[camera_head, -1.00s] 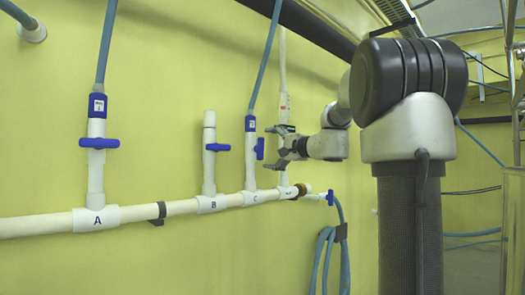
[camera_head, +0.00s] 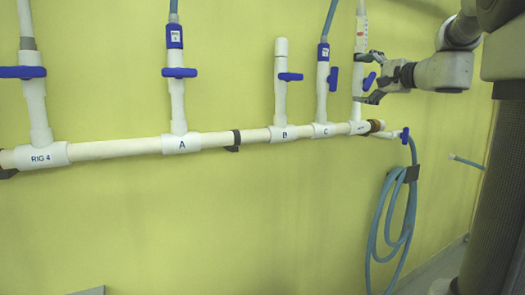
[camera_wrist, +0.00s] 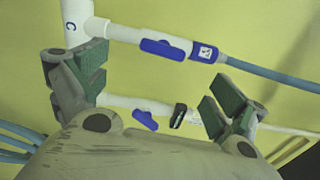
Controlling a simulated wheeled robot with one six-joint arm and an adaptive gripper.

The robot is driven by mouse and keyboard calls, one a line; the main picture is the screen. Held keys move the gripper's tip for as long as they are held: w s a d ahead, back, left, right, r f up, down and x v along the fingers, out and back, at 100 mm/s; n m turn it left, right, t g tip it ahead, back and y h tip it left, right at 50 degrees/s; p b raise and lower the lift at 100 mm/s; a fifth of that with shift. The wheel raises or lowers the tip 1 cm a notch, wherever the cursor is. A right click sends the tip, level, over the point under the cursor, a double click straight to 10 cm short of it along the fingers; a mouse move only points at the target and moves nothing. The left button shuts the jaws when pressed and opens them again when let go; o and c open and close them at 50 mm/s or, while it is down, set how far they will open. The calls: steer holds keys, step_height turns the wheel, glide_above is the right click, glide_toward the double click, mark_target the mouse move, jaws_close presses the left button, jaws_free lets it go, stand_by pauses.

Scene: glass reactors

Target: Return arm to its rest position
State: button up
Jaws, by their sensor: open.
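My gripper (camera_head: 368,78) is open and empty, in front of the rightmost upright branch of the white wall pipe (camera_head: 207,142). That branch's blue handle (camera_head: 369,81) shows in the gap between the fingers. In the wrist view, my gripper's (camera_wrist: 155,82) two green-padded fingers stand wide apart. The branch's blue handle (camera_wrist: 145,120) shows beyond the gap, with no finger seen closed on it. The branch marked C, with its blue handle (camera_wrist: 163,49), crosses the top of the wrist view. I cannot tell the exact distance from the fingertips to the branch.
A coiled blue hose (camera_head: 388,225) hangs below right. The yellow wall below the pipe is mostly bare.

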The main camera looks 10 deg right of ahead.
steer(key=s+f+n+g+h, duration=0.15)
steer(key=s+f+g, duration=0.3)
steer(key=f, duration=0.85)
steer(key=s+a+f+n+g+h, duration=0.1)
steer(key=s+f+n, duration=0.3)
steer(key=s, duration=0.4)
steer(key=s+a+f+n+g+h, duration=0.1)
steer(key=s+a+f+n+g, duration=0.2)
steer(key=s+f, duration=0.4)
steer(key=s+a+f+n+g+h, duration=0.2)
steer(key=s+a+f+n+g, duration=0.1)
steer(key=s, duration=0.7)
step_height(320, 180, down, 2)
steer(key=n+g, duration=0.1)
steer(key=n, duration=0.2)
steer(key=shift+s+f, duration=0.25)
steer(key=shift+s, duration=0.1)
steer(key=shift+a+n, duration=0.1)
steer(key=shift+n, duration=0.15)
